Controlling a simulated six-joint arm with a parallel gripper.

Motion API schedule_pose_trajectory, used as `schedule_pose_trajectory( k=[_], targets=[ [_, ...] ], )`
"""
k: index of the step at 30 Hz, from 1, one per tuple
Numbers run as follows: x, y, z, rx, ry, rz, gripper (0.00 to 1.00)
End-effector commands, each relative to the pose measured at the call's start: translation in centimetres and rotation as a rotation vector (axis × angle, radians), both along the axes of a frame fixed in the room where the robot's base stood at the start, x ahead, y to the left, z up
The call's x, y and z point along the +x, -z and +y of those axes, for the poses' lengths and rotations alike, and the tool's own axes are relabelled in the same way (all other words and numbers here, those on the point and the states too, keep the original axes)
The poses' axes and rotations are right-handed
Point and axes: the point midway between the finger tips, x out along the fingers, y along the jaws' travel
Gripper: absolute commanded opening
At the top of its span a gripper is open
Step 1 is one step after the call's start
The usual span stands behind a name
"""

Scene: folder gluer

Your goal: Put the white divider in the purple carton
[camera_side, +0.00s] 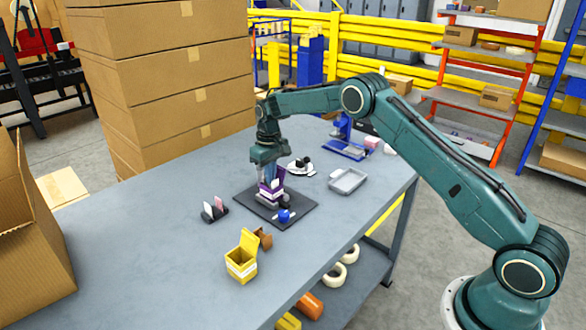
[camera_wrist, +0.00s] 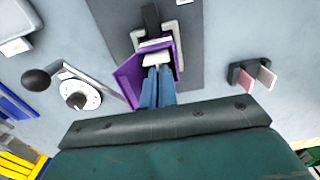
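The purple carton (camera_side: 277,184) stands upright in a grey holder on a dark mat. In the wrist view its open purple flap (camera_wrist: 130,80) leans to the left. My gripper (camera_wrist: 156,72) points down at the carton's open top, its two blue fingers close together. A white piece, which looks like the white divider (camera_wrist: 156,60), is at the fingertips, within the carton's mouth. How deep it sits is hidden. In the side view my gripper (camera_side: 271,175) is over the carton and partly hides it.
A black rack (camera_side: 214,213) with a pink and a whitish plate stands left of the mat. A yellow carton (camera_side: 241,266) and a brown piece (camera_side: 263,238) stand in front. A grey tray (camera_side: 348,181) lies to the right. A dial device with a black-knobbed lever (camera_wrist: 78,97) is beside the carton.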

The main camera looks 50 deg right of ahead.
Motion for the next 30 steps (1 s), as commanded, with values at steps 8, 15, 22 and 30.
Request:
schedule_pose_trajectory(
  k=[8, 15, 22, 30],
  targets=[
    [0.0, 0.1, 0.0, 0.000, 0.000, 0.000, 0.00],
    [0.0, 0.1, 0.0, 0.000, 0.000, 0.000, 0.26],
    [0.0, -0.1, 0.0, 0.000, 0.000, 0.000, 0.26],
    [0.0, -1.2, 0.0, 0.000, 0.000, 0.000, 0.26]
  ],
)
